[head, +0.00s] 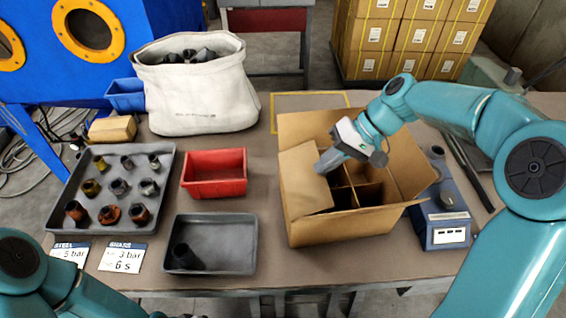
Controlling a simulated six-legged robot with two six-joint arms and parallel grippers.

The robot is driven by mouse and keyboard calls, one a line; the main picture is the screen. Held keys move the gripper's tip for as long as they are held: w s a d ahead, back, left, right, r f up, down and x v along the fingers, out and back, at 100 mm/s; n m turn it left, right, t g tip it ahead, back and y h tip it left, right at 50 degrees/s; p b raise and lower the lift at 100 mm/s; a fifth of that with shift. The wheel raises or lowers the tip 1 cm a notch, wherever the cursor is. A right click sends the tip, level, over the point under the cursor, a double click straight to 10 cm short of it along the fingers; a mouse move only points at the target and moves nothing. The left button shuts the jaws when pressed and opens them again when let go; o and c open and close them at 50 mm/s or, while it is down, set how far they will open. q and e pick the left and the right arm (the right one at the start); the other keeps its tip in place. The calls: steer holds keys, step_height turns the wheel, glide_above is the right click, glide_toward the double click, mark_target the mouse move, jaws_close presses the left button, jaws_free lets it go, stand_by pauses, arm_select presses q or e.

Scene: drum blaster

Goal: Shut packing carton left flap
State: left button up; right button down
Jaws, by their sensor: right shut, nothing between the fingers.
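The brown packing carton (345,226) stands on the table right of centre, with dividers showing inside. Its left flap (303,183) leans inward over the left part of the opening. The back flap (305,126) stands up and the right side spreads outward. My right gripper (322,167) is shut and empty, its tips at the upper right edge of the left flap. I cannot tell whether they touch it. My right arm hides part of the carton's back. My left arm shows at the lower left, but its gripper is out of view.
Left of the carton are a red bin (214,190), a dark tray (226,262) with one black part, and a grey tray (62,208) of several fittings. A white sack (205,100) stands behind. A blue scale-like device (437,232) sits close right of the carton.

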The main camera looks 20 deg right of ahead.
arm_select(q)
steer(key=shift+f+b, duration=2.05)
steer(key=shift+f, duration=0.5)
arm_select(e)
steer(key=shift+s+d+f+y, duration=0.1)
steer(key=shift+d+f+y, duration=0.2)
steer(key=shift+f+y, duration=0.3)
steer(key=shift+s+d+f+y, duration=0.1)
steer(key=shift+d+f+y, duration=0.25)
steer(key=shift+f, duration=0.35)
steer(key=shift+d+f+y, duration=0.2)
steer(key=shift+f+y, duration=0.35)
steer(key=shift+f, duration=0.1)
arm_select(q)
steer(key=shift+f, duration=0.1)
arm_select(e)
steer(key=shift+a+f, duration=0.1)
arm_select(q)
steer(key=r+p, duration=0.1)
steer(key=d+r+p, duration=0.1)
steer(key=r+p, duration=0.1)
steer(key=shift+s+d+r, duration=0.1)
steer(key=shift+s+d, duration=0.1)
arm_select(e)
steer(key=a+r+v, duration=0.1)
steer(key=r+v, duration=0.1)
steer(key=v, duration=0.9)
steer(key=shift+r, duration=0.3)
